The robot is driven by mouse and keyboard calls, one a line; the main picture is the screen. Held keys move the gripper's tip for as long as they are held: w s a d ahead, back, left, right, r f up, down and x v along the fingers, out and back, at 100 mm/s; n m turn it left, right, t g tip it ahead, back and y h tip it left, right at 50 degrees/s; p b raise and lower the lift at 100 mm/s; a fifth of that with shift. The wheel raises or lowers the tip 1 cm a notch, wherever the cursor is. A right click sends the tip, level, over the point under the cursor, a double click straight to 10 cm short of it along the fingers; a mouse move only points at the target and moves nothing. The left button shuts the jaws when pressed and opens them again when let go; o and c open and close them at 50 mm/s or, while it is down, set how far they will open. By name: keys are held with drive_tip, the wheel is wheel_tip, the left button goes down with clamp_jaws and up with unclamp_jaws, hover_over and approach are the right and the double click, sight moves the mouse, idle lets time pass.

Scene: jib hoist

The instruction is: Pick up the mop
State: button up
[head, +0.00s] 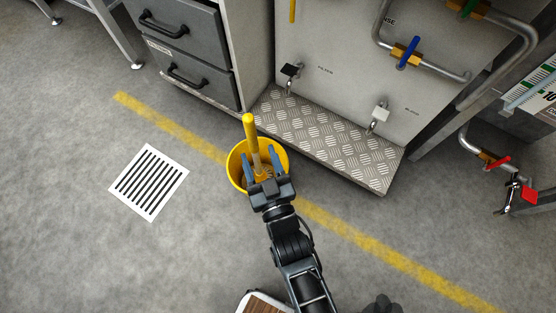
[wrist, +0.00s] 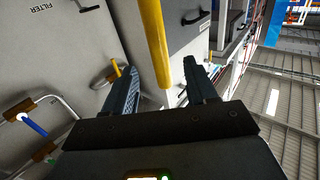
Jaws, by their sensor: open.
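The mop (head: 250,131) has a yellow handle and stands nearly upright in a yellow bucket (head: 233,172) on the floor; its lower end is hidden by the bucket and my gripper. In the wrist view the yellow mop handle (wrist: 154,40) comes down to the gap between the fingers of my gripper (wrist: 165,78). I cannot tell whether either finger touches it.
A tread-plate step (head: 320,135) with a valve panel (head: 335,60) stands just behind the bucket. A grey drawer cabinet (head: 185,50) is at the back left. A floor drain grate (head: 149,181) lies left. A yellow floor line (head: 370,240) crosses beneath; the left floor is clear.

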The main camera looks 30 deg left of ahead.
sight(253, 136)
drive_tip(key=shift+b+x, duration=0.55)
drive_tip(key=shift+x, duration=1.05)
drive_tip(key=b+x, duration=0.1)
drive_tip(key=x, duration=0.4)
drive_tip(key=shift+d+b, duration=0.15)
drive_tip(key=shift+b, duration=0.25)
drive_tip(key=c, duration=1)
